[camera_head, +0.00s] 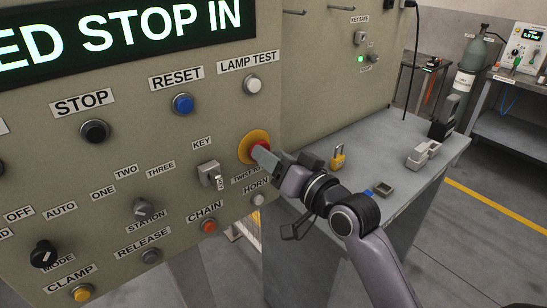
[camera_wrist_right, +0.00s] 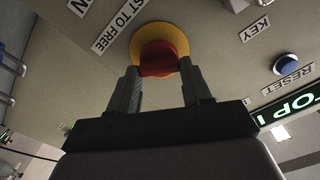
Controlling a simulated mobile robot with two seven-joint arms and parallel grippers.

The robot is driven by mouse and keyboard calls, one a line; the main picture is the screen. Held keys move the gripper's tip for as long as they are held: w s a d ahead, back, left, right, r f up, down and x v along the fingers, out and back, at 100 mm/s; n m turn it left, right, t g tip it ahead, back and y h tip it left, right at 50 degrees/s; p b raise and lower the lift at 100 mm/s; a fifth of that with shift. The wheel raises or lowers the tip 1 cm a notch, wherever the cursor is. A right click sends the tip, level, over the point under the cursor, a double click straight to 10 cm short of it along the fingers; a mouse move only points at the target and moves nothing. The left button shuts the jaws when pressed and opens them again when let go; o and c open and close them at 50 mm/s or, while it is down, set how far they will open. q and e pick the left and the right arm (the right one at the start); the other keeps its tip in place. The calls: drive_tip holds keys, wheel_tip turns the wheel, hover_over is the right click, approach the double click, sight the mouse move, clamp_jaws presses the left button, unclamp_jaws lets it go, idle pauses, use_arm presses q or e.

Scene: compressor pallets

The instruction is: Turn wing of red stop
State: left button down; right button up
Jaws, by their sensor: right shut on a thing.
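The red stop (camera_head: 262,148) sits on a round yellow plate (camera_head: 247,146) on the grey-green control panel, left of my right gripper. The right wrist view shows the red stop (camera_wrist_right: 157,58) in front of its yellow plate (camera_wrist_right: 172,32). My right gripper (camera_head: 263,155) is at the stop, and it also shows in the right wrist view (camera_wrist_right: 161,76). Its two fingers stand on either side of the red wing and are shut on it. In the head view the fingers hide part of the stop. My left gripper is not in view.
A grey bench (camera_head: 400,190) at right carries a yellow padlock (camera_head: 338,157) and small parts. A lit display (camera_head: 120,32) tops the panel.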

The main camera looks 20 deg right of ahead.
drive_tip(key=shift+m, duration=0.4)
drive_tip(key=o, duration=1.1)
drive_tip(key=shift+c, duration=0.2)
drive_tip(key=b+v, duration=0.1)
drive_tip(key=v, duration=0.6)
